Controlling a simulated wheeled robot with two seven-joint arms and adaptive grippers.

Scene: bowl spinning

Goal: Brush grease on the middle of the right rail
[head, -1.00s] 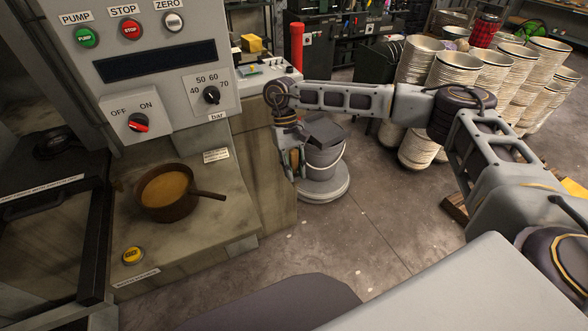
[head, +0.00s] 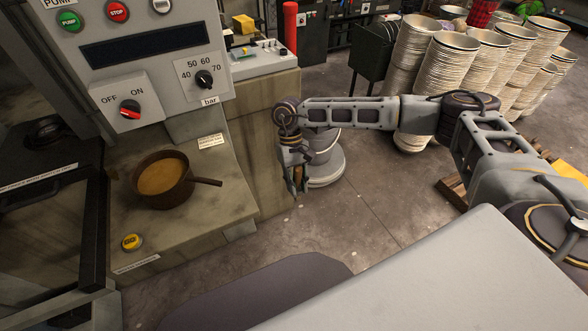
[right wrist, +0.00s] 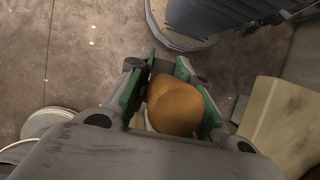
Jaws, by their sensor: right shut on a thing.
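My right gripper (head: 298,180) hangs over the floor, to the right of the bench. In the right wrist view (right wrist: 172,85) its green-padded fingers are shut on a rounded orange-brown thing (right wrist: 176,106), perhaps a brush's wooden handle. Its bristles do not show clearly. A brown pan (head: 168,202) of orange-brown stuff, possibly the grease, sits on the bench with its handle pointing right. A dark upright bar (head: 96,235) stands at the left; I cannot tell whether it is the right rail. My left gripper is out of view.
The bench (head: 190,225) carries a yellow button (head: 131,242) at its front. A control panel (head: 150,60) rises behind it. Stacks of bowls (head: 432,65) fill the back right.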

